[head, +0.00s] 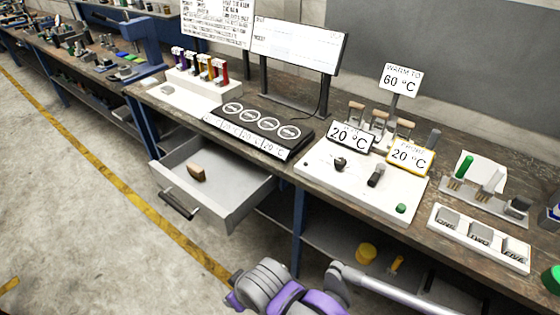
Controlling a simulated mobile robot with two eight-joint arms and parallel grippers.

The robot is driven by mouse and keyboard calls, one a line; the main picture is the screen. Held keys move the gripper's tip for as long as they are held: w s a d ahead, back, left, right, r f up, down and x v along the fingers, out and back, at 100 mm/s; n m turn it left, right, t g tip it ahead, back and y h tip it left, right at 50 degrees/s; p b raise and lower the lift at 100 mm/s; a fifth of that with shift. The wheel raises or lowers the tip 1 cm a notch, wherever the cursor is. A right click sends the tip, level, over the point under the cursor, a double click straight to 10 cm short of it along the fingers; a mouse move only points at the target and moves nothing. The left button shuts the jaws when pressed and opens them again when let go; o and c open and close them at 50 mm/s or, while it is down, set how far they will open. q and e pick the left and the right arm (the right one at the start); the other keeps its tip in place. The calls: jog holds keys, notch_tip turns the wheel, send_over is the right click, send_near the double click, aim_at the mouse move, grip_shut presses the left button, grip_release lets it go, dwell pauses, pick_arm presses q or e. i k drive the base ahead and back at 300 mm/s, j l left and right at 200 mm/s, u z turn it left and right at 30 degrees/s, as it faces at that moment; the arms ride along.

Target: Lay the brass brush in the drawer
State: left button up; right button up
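The drawer (238,209) under the bench is pulled open, and its dark handle (179,206) faces the aisle. A small brown, wood-like piece (196,173) lies inside near the front left. It may be the brass brush, but it is too small to make out bristles. The rest of the visible drawer floor is bare. A grey and purple part of one of my arms shows at the bottom middle, below and right of the drawer. No gripper fingertips show, so neither gripper is in view.
The bench top (290,170) carries a dark panel with round pads (257,123), a white panel (345,172) with 20 °C displays, and wooden-handled tools (404,127). A rack with a green-handled tool (463,167) stands right. The floor before the drawer is clear.

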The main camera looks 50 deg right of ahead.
aim_at(216, 181)
jog(key=z, duration=3.2)
jog(key=u, duration=2.2)
jog(key=i+j+z, duration=0.1)
jog(key=z, duration=0.3)
jog(key=i+j+z, duration=0.1)
jog(key=z, duration=0.25)
jog(key=j+z, duration=0.1)
jog(key=z, duration=0.3)
jog(key=i+j+z, duration=0.15)
jog(key=j, duration=0.2)
jog(key=j+z, duration=0.2)
jog(key=i+j+z, duration=0.15)
jog(key=j, duration=0.35)
